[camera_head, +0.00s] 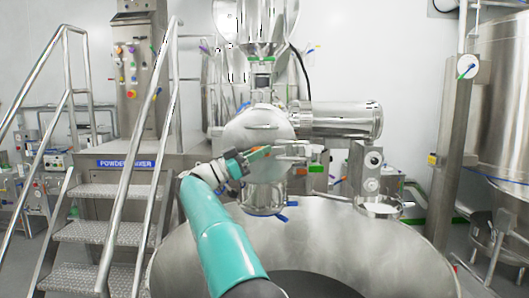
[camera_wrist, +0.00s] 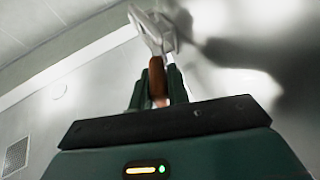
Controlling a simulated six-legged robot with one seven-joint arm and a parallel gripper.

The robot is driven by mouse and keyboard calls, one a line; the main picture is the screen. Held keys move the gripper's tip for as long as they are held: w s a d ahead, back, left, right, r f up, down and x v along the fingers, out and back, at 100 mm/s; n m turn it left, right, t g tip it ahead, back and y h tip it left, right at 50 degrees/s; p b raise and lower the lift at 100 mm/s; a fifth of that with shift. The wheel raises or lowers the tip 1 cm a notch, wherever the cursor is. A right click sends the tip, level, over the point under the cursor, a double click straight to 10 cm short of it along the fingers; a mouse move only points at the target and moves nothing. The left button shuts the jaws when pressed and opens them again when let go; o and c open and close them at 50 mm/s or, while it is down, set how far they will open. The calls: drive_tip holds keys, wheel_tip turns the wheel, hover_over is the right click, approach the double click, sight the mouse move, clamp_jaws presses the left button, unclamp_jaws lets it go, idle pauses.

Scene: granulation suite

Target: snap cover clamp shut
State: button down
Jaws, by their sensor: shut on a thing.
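My gripper (camera_wrist: 158,88) is shut on a brown handle (camera_wrist: 157,78) in the wrist view. A pale metal piece (camera_wrist: 154,30), which looks like part of the cover clamp, extends beyond the handle. In the head view my gripper (camera_head: 257,153) is in front of the rounded steel housing (camera_head: 258,128), with a brown bit at its fingers. Metal clamp-like parts (camera_head: 292,150) lie just right of it. I cannot tell from these views whether the clamp is latched.
A wide steel vessel (camera_head: 380,255) fills the lower middle. A horizontal steel cylinder (camera_head: 340,120) juts right of the housing. Steps with handrails (camera_head: 110,190) stand left. A steel post (camera_head: 455,130) and a tank (camera_head: 503,120) stand right.

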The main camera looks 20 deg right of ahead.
drive_tip(key=shift+r, duration=0.2)
drive_tip(key=c, duration=1.4)
unclamp_jaws()
drive_tip(key=shift+s, duration=0.15)
drive_tip(key=shift+o, duration=0.2)
drive_tip(key=shift+f, duration=0.1)
drive_tip(key=w+v, duration=0.1)
drive_tip(key=v, duration=1.2)
drive_tip(key=shift+s+a, duration=0.35)
drive_tip(key=shift+a, duration=0.05)
drive_tip(key=shift+f, duration=0.1)
